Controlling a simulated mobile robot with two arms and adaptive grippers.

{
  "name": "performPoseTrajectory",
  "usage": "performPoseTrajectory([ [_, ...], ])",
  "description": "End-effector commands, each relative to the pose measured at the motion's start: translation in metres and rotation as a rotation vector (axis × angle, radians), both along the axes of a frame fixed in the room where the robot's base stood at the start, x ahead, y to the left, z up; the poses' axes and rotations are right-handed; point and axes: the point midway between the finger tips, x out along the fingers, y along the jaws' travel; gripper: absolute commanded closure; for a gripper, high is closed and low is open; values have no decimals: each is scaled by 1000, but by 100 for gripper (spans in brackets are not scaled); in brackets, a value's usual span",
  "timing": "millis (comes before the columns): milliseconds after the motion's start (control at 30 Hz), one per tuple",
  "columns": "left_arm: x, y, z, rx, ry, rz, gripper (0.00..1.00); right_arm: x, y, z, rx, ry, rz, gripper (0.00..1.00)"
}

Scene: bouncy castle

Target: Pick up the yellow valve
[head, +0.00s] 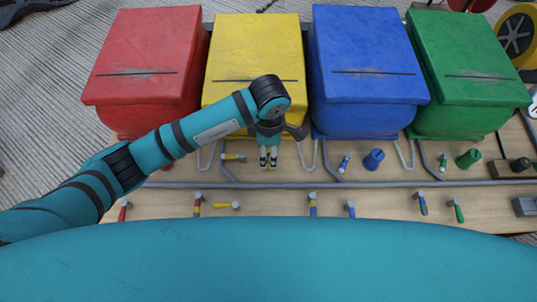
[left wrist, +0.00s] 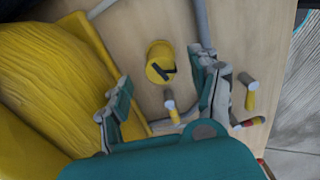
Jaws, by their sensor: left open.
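The yellow valve appears in the left wrist view as a short yellow cylinder (left wrist: 158,52) with a dark slotted top, standing on the wooden board. My left gripper (left wrist: 160,88) is open and empty, with a finger on either side of the valve in that picture. I cannot tell how far the fingertips are above it. In the head view my left gripper (head: 268,163) points down in front of the yellow box and hides the valve. My right gripper is not in view.
Red (head: 147,50), yellow (head: 256,45), blue (head: 365,45) and green (head: 462,55) boxes stand along the back. Blue (head: 373,159) and green (head: 468,158) cylinders stand on the board. Yellow-handled pieces (head: 233,157) (head: 227,205) lie near the gripper. A grey pipe (head: 350,184) crosses the board.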

Motion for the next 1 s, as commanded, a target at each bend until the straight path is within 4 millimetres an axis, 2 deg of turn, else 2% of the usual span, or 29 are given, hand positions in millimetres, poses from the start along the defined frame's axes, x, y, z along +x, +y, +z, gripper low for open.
performPoseTrajectory([
  [100, -1, 1, -19, 1, 4, 1, 37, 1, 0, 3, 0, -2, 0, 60],
  [200, -1, 1, -30, 0, 3, 1, 37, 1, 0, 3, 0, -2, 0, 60],
  [500, 0, 1, -34, 0, 0, 0, 37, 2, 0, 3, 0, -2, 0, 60],
  [900, 0, 1, -34, 0, 0, 0, 89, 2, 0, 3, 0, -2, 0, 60],
  [1000, 0, 1, -34, 0, 0, 0, 92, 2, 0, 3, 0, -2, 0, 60],
])
